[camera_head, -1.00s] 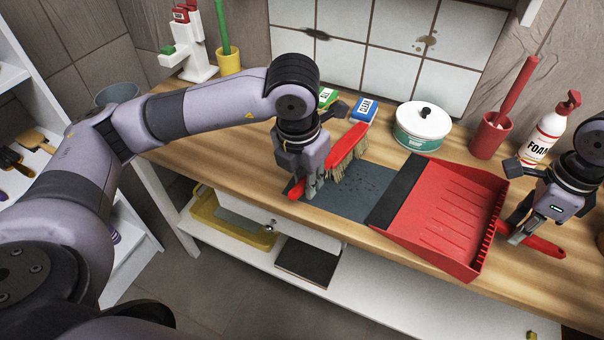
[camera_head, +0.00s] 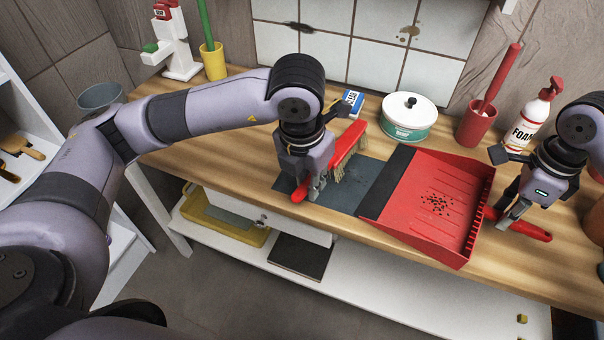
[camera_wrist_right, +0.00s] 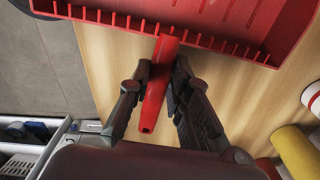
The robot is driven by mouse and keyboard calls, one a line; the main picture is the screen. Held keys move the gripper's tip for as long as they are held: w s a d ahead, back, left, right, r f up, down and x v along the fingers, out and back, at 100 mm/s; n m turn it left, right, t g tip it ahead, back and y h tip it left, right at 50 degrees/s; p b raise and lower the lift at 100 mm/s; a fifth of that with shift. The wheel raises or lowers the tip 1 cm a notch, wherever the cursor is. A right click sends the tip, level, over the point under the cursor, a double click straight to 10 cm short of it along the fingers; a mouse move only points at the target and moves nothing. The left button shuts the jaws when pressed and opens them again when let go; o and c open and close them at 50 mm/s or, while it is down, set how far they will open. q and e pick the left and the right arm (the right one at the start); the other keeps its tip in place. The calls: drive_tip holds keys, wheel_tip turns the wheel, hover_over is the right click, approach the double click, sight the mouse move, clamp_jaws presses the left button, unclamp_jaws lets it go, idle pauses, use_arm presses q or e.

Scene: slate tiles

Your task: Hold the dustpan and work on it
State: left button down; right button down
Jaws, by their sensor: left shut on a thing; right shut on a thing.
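The red dustpan (camera_head: 430,225) lies on the wooden counter with its dark lip on the dark mat (camera_head: 345,198). A patch of dark crumbs (camera_head: 437,204) lies inside the pan. My right gripper (camera_head: 508,220) is shut on the dustpan's red handle (camera_head: 530,231); the right wrist view shows the handle (camera_wrist_right: 157,85) between its fingers (camera_wrist_right: 158,92). My left gripper (camera_head: 312,192) is shut on the red handle of a brush (camera_head: 348,153) with tan bristles. The brush is left of the pan, over the mat.
A white and green tin (camera_head: 408,122), a red cup (camera_head: 477,124) and a foam bottle (camera_head: 535,112) stand behind the pan. A blue box (camera_head: 353,102) is behind the brush. Open shelves lie below the counter's front edge.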

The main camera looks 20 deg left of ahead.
use_arm(q)
drive_tip(key=shift+d, duration=0.15)
drive_tip(key=shift+s+d, duration=0.2)
drive_tip(key=shift+d, duration=0.6)
drive_tip(key=shift+s+d, duration=0.2)
drive_tip(key=shift+d, duration=0.7)
drive_tip(key=shift+s+d, duration=0.15)
drive_tip(key=shift+d, duration=0.6)
drive_tip(key=shift+s+d, duration=0.15)
drive_tip(key=shift+d, duration=0.55)
drive_tip(key=shift+s+d, duration=0.2)
drive_tip(key=shift+d, duration=0.6)
drive_tip(key=shift+s+d, duration=0.2)
drive_tip(key=shift+d, duration=0.6)
